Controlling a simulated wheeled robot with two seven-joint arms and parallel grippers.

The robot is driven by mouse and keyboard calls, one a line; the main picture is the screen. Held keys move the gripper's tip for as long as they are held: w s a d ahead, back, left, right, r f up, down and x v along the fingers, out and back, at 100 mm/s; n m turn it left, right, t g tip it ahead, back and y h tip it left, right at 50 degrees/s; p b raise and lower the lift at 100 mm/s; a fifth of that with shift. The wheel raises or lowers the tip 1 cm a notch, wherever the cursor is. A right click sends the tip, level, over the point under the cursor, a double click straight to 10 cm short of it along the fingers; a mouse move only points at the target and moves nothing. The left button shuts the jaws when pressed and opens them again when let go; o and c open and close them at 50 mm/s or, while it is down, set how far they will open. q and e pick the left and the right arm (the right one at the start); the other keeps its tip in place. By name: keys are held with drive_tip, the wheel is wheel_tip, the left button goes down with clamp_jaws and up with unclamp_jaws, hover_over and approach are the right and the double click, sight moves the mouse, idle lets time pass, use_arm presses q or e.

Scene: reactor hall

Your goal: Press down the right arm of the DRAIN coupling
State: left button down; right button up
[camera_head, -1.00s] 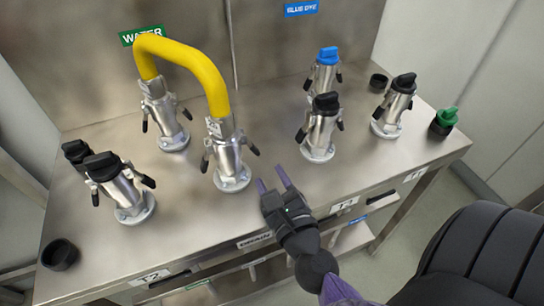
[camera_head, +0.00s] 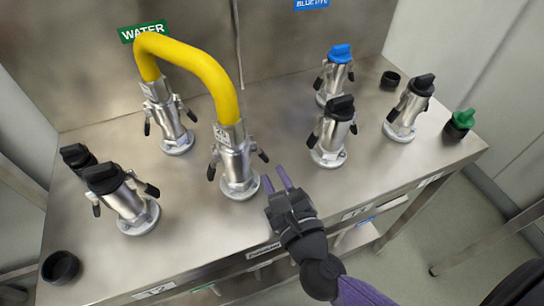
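The DRAIN coupling (camera_head: 236,165) is the silver upright fitting in the front middle, behind the DRAIN label (camera_head: 262,250) on the table's front edge. The yellow hose (camera_head: 190,62) runs into its top. Its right arm (camera_head: 262,155) is a short black lever that angles out and down from the body. Its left arm (camera_head: 211,171) hangs on the other side. My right gripper (camera_head: 275,181) is open and empty, its two purple fingers pointing toward the coupling. In the picture the fingertips are just below and right of the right arm, with a small gap. My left gripper is out of view.
The hose's other end sits in the coupling (camera_head: 167,118) under the WATER sign (camera_head: 142,32). Other black-capped couplings stand at left (camera_head: 124,204) and right (camera_head: 331,138). A blue-capped one (camera_head: 333,78) is behind. Bare steel table (camera_head: 300,160) lies right of the DRAIN coupling.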

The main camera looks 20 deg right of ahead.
sight(265, 160)
drive_tip(key=w, duration=0.4)
drive_tip(key=shift+w, duration=0.1)
clamp_jaws()
drive_tip(key=shift+a, duration=0.1)
